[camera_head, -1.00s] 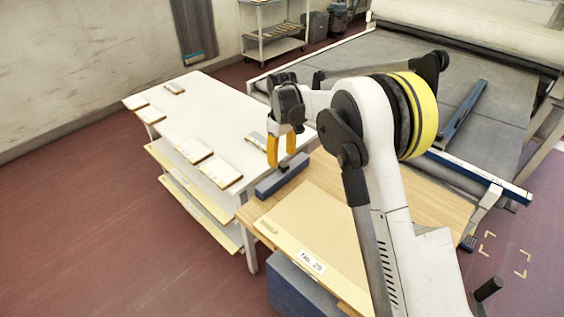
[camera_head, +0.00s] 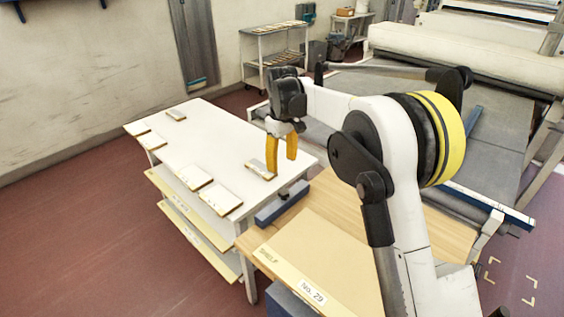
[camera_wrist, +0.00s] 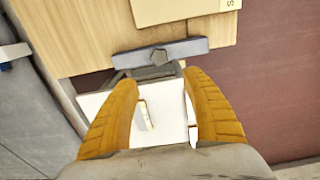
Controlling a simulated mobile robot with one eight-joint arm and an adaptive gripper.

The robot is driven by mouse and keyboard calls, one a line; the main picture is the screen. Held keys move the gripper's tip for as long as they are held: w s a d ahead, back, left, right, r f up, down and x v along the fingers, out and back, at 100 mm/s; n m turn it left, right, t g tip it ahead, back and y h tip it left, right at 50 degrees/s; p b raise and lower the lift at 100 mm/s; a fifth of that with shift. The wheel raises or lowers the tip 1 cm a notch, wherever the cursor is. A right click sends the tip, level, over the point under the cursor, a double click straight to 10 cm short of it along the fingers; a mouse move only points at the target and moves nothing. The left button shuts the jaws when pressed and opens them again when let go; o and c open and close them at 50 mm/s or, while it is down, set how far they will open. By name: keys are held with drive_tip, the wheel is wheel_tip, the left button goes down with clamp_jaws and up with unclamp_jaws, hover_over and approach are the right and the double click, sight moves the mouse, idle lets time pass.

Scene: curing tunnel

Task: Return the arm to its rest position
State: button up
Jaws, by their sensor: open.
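My gripper (camera_head: 281,158) has two yellow fingers and points down in the head view. It is open, and nothing is held between its fingers. It hangs in the air over the near right corner of the white table, close to the blue block with a dark knob (camera_head: 282,203). In the wrist view the open fingers (camera_wrist: 162,112) frame a white surface, with the blue block just beyond the fingertips. My arm is bent, its elbow raised to the right.
A white table (camera_head: 190,140) holds several small flat pieces. A wooden bench (camera_head: 335,207) carries a tan board (camera_head: 310,250) labelled No. 29. A grey conveyor bed (camera_head: 500,130) lies behind my arm. A shelf cart (camera_head: 275,50) stands by the wall. Red floor at the left is clear.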

drive_tip(key=s+d+r+m+t+b, duration=0.2)
drive_tip(key=s+d+r, duration=0.25)
drive_tip(key=s, duration=0.35)
drive_tip(key=s+d+r+m+t+b, duration=0.2)
drive_tip(key=s+d+r+m, duration=0.15)
drive_tip(key=s+d, duration=0.4)
drive_tip(key=s+d+f+m+t+b, duration=0.1)
drive_tip(key=s+f, duration=0.3)
drive_tip(key=s, duration=0.5)
drive_tip(key=s+d+f+m+t+b, duration=0.1)
drive_tip(key=s+d+f, duration=0.3)
drive_tip(key=s, duration=0.6)
drive_tip(key=shift+m+t, duration=0.6)
drive_tip(key=shift+m, duration=0.15)
drive_tip(key=shift+s, duration=0.15)
